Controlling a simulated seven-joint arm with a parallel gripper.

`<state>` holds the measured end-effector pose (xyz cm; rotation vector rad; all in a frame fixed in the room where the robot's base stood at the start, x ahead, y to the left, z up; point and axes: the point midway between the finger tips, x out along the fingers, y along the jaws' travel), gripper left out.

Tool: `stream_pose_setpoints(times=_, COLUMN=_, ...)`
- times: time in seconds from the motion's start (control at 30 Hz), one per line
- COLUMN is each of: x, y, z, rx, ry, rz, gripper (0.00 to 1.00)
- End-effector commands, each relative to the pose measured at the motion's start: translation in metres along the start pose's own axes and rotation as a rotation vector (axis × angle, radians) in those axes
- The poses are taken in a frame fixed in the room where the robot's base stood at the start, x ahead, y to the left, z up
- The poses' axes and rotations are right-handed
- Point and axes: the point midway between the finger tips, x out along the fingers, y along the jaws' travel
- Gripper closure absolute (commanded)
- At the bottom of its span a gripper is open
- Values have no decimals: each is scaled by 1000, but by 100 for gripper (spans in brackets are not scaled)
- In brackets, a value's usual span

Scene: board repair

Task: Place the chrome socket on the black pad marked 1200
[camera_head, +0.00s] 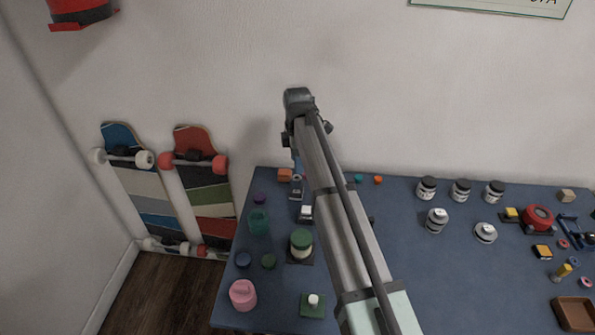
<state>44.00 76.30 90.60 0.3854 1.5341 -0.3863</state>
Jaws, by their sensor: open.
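My gripper (297,190) hangs below the arm's bend, over the back left of the blue table, and is partly hidden by my own arm. It is small in view, and I see nothing clearly held in it. I cannot make out a chrome socket for certain; it may be hidden behind my arm or gripper. A dark square pad (291,259) lies under a green-topped jar (301,243). Another dark piece (300,221) lies under a small white block (306,212), just in front of my gripper. No 1200 marking is readable.
The blue table (430,285) is clear right of my arm at the front. A pink container (243,295) and green cup (259,223) stand left.

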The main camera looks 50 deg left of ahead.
Motion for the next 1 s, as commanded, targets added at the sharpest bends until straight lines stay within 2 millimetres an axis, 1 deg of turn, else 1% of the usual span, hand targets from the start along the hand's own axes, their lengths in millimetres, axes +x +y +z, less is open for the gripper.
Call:
stream_pose_setpoints(times=0.03, x=-10, y=1, z=0, rx=0, ry=0, rz=1, gripper=43)
stream_pose_setpoints(times=0.1, x=-19, y=1, z=0, rx=0, ry=0, rz=1, gripper=43)
stream_pose_setpoints(times=0.2, x=-30, y=1, z=0, rx=0, ry=0, rz=1, gripper=43)
stream_pose_setpoints(times=0.3, x=-36, y=0, z=0, rx=0, ry=0, rz=0, gripper=43)
stream_pose_setpoints(times=0.5, x=-41, y=0, z=0, rx=0, ry=0, rz=-1, gripper=43)
stream_pose_setpoints(times=1.0, x=-40, y=0, z=1, rx=2, ry=0, rz=-1, gripper=43)
